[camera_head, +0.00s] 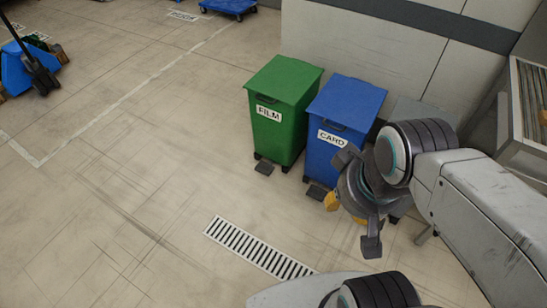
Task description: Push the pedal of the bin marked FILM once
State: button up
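The green bin marked FILM (278,130) stands upright against the wall with its lid down. Its dark pedal (264,168) sticks out low at the front, just above the floor. The blue bin marked CARD (343,115) stands close to its right, with its own pedal (316,192) at the floor. My gripper (350,205) hangs in front of and to the right of the blue bin in the picture, apart from the FILM pedal. Its fingers point downward; they look spread, with nothing seen between them. My arm hides the lower right of the blue bin.
A floor drain grate (258,249) lies in front of the bins. A conveyor frame (524,125) is at the right. The floor left of the green bin is clear.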

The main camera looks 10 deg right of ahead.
grip_shut()
dwell(1.3)
